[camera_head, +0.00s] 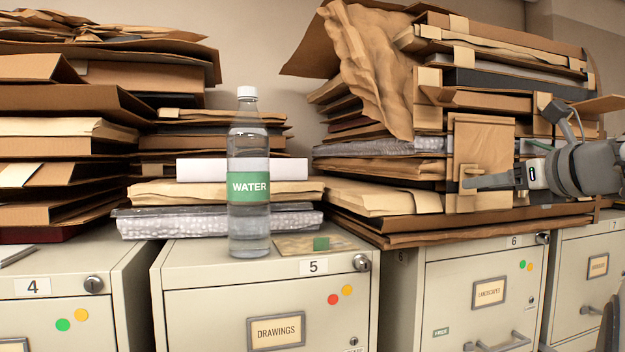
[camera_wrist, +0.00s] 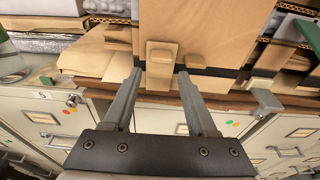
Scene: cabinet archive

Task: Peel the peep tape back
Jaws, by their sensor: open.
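A flat brown parcel (camera_head: 487,145) stands upright against the front of the right-hand stack. A tan tape-like tab (camera_wrist: 161,56) is on its lower front, and its shape also shows in the head view (camera_head: 469,170). I take this tab to be the peep tape, though no label shows. My gripper (camera_wrist: 160,74) is open, with one finger on each side of the tab's lower end. No contact with the tab is visible. In the head view, my gripper (camera_head: 467,183) reaches in from the right to the parcel's front, and its fingers overlap each other.
Filing cabinets (camera_head: 268,320) stand in a row below the stacks. A water bottle (camera_head: 248,180) stands on cabinet 5, left of my arm. Folders and boxes (camera_head: 60,140) are piled at left, and more lie behind the parcel.

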